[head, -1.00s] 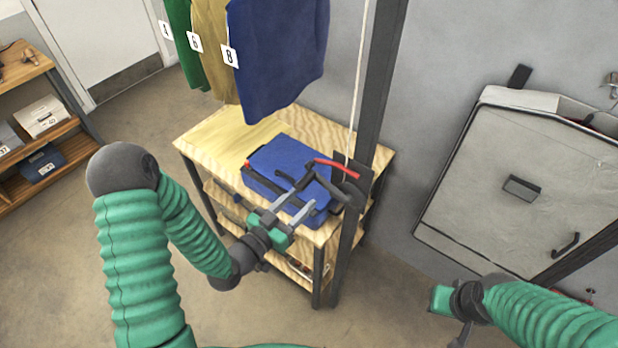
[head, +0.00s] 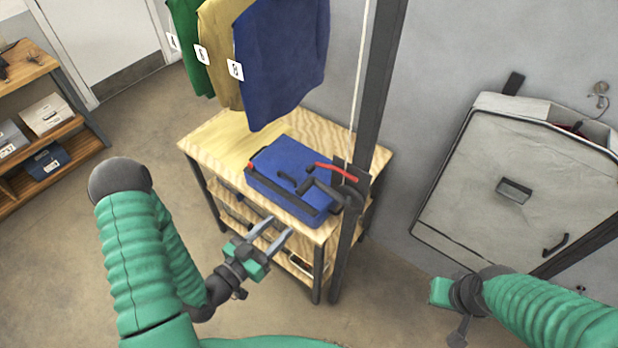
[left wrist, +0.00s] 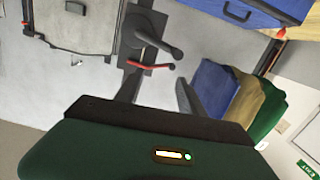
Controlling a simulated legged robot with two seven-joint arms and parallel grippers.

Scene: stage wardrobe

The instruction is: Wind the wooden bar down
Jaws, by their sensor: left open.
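A dark crank (head: 325,190) sits on the dark upright post (head: 372,110), over the near right part of the workbench. A red lever (head: 337,171) is just above it. In the left wrist view the crank (left wrist: 160,44) and red lever (left wrist: 148,64) are beyond the fingers. My left gripper (head: 277,230) is open and empty, below and left of the crank, apart from it. Its fingers also show in the left wrist view (left wrist: 158,90). A pale cord (head: 360,65) runs up beside the post. The wooden bar is not in view. My right gripper (head: 452,302) is at lower right, its fingers unclear.
A blue case (head: 290,165) lies on the wooden workbench (head: 215,140) behind the crank. Green, tan and blue garments (head: 280,60) with number tags hang above it. A grey cabinet (head: 510,220) is at right, shelves (head: 75,145) at left. Floor between is clear.

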